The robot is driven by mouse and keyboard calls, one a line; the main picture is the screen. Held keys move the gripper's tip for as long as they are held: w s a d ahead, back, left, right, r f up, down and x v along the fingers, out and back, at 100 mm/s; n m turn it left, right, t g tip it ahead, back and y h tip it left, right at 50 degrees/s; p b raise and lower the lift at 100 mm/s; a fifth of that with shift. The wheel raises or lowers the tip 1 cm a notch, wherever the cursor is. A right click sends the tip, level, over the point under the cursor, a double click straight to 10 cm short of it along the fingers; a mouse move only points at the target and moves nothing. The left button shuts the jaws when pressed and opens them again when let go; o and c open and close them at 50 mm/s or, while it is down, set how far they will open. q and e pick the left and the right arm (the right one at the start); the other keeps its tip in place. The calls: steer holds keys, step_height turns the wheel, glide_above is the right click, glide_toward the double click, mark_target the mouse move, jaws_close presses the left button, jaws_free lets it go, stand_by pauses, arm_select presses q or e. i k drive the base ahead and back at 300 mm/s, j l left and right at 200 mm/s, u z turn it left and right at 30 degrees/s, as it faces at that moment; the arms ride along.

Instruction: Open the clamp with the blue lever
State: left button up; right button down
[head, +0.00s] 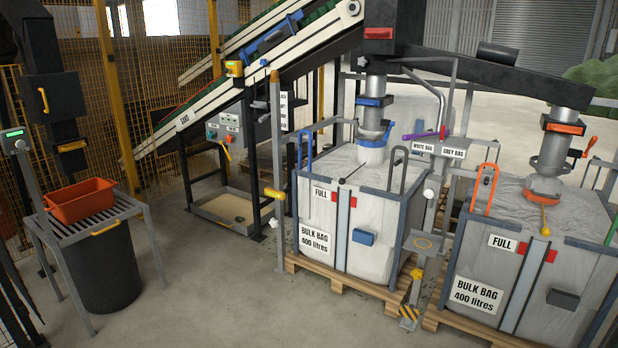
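A blue clamp band (373,101) sits around the left metal spout (375,88). A lower blue collar (371,139) surrounds the spout's lower end at the white neck of the left bulk bag (315,237). A small blue piece (389,131), possibly the lever, stands up at the collar's right side. I cannot tell from here whether the clamp is open or shut. The right spout has an orange clamp band (563,127), an orange lever (590,146) and an orange collar (543,190). Neither of my grippers is in view.
A purple-handled bar (419,135) is above WHITE BAG and GREY BAG signs. The right bulk bag (479,294) stands on a pallet. A conveyor (215,97) rises behind. An orange tub (80,201) sits on a grate over a black bin (103,266). The front middle floor is clear.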

mark_target(388, 133)
steer(key=i+l+u, duration=0.2)
steer(key=i+l, duration=0.15)
steer(key=l, duration=0.3)
steer(key=i+l+u, duration=0.1)
steer(key=l, duration=0.2)
steer(key=i+l+u, duration=0.1)
steer(key=l, duration=0.25)
steer(key=i+l+u, duration=0.1)
steer(key=i+l, duration=0.15)
steer(key=l+u, duration=0.1)
steer(key=l, duration=0.45)
steer(key=k+l+u, duration=0.1)
steer(key=l, duration=0.45)
steer(key=k+l, duration=0.15)
steer(key=l, duration=0.4)
steer(key=u, duration=0.05)
